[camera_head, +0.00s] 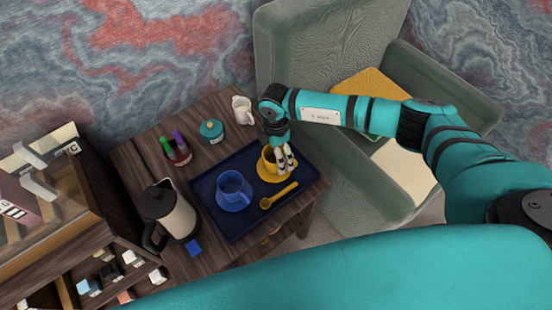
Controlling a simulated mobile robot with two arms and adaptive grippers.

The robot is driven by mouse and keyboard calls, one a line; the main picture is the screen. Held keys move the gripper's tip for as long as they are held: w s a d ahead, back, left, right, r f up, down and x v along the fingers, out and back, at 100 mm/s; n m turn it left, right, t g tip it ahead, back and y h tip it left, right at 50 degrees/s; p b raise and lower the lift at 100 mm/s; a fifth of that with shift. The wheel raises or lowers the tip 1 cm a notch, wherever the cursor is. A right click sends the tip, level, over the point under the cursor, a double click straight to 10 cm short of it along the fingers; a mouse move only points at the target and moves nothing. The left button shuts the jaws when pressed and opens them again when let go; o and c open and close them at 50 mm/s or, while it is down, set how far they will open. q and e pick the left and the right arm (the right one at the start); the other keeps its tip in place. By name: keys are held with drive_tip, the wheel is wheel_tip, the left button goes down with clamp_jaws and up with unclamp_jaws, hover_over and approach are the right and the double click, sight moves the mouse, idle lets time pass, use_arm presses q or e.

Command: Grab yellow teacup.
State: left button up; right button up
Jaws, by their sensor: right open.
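The yellow teacup (268,161) stands on a yellow saucer (272,178) on the dark blue tray (222,223). My right gripper (287,165) reaches in from the right and points down at the cup's right side. Its fingers are open and partly cover the cup. I cannot tell whether a finger touches the cup or reaches inside its rim. A yellow spoon (278,196) lies on the tray in front of the saucer. My left gripper is not in view.
A blue cup (233,189) on a saucer stands left on the tray. A kettle (170,212), a holder with markers (178,154), a teal pot (211,131) and a white mug (242,109) stand around the tray. A grey-green armchair (330,50) is behind the table.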

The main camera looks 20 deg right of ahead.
wheel_tip(320, 180, down, 2)
drive_tip(key=shift+f, duration=0.2)
drive_tip(key=shift+w+r, duration=0.1)
drive_tip(key=c, duration=1.5)
